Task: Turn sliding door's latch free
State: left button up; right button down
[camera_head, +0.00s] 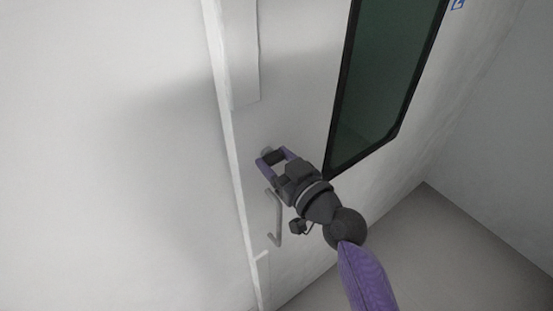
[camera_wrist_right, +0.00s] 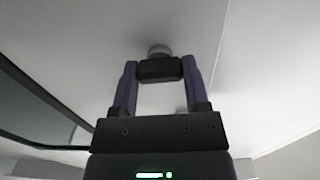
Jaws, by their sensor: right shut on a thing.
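The sliding door (camera_head: 300,110) is a pale panel with a tall dark green window (camera_head: 385,85). Its latch (camera_head: 274,157) is a small dark piece on a round grey base near the door's left edge. My right gripper (camera_head: 273,158) is shut on the latch. In the right wrist view the dark latch piece (camera_wrist_right: 160,69) lies between the two purple fingers, with its round grey base (camera_wrist_right: 158,50) just beyond. My left gripper is not in view.
A grey bar handle (camera_head: 277,220) stands out from the door just below the latch. A white vertical frame edge (camera_head: 228,130) runs left of it, beside a plain white wall (camera_head: 110,160). Open grey floor (camera_head: 450,255) shows at the lower right.

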jog(key=shift+m, duration=0.3)
jog(key=m, duration=0.4)
jog(key=shift+p, duration=0.35)
jog(key=m, duration=0.4)
jog(key=shift+p, duration=0.35)
jog(key=m, duration=0.5)
jog(key=shift+p, duration=0.35)
jog(key=m, duration=0.4)
jog(key=shift+m+p, duration=0.3)
jog(key=shift+c, duration=0.4)
grip_release()
